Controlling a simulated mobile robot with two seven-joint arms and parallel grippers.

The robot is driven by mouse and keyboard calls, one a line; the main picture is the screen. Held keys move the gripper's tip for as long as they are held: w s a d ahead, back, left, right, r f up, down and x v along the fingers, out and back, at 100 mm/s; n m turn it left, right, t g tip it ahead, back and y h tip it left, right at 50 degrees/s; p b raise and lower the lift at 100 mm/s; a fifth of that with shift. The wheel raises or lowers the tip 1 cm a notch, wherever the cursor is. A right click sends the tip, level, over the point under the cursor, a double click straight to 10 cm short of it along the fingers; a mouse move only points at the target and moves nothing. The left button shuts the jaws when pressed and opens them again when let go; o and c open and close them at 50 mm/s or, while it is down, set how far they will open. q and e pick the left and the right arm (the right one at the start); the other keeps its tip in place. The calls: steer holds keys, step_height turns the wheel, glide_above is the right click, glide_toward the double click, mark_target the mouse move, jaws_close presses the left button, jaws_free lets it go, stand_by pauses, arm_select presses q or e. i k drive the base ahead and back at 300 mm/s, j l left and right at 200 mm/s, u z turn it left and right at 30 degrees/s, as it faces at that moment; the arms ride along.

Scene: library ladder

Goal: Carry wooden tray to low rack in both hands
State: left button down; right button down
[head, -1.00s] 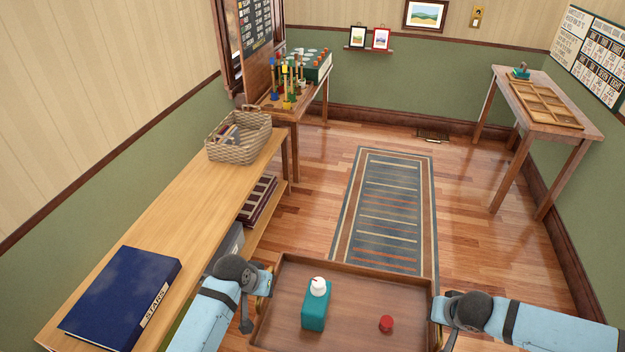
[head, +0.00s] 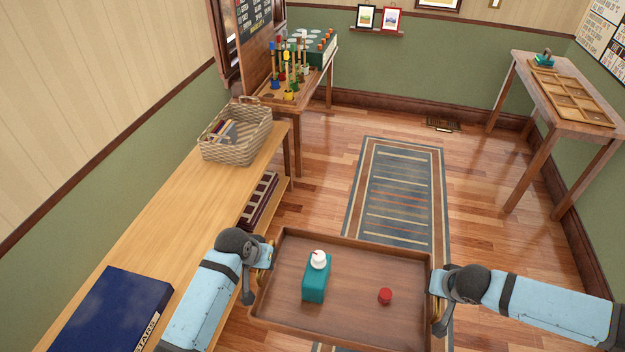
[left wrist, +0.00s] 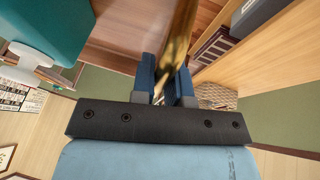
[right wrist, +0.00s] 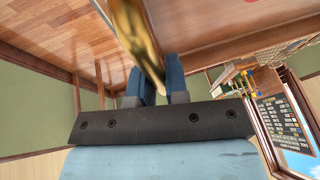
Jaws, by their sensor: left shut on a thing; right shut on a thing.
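The wooden tray (head: 345,290) is held in front of me, above the floor, roughly level. On it stand a teal bottle with a white pump top (head: 316,280) and a small red round piece (head: 385,296). My left gripper (head: 266,257) is shut on the brass handle at the tray's left side; the handle shows between the fingers in the left wrist view (left wrist: 178,50). My right gripper (head: 437,285) is shut on the right brass handle, which shows in the right wrist view (right wrist: 135,40). I cannot single out the low rack with certainty.
A long wooden shelf unit (head: 190,190) runs along the left wall, with a wicker basket (head: 236,140) and a blue book (head: 112,312) on top. A patterned rug (head: 398,190) lies ahead. Tables stand at back left (head: 262,103) and right (head: 530,80). The floor between is clear.

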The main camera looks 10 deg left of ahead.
mark_target(194, 215)
steer(key=i, duration=2.5)
steer(key=i+l+u, duration=0.1)
steer(key=i+u, duration=0.25)
steer(key=i, duration=0.2)
steer(key=j+u, duration=0.1)
steer(key=u, duration=2.5)
steer(key=i+j, duration=0.25)
steer(key=i, duration=0.15)
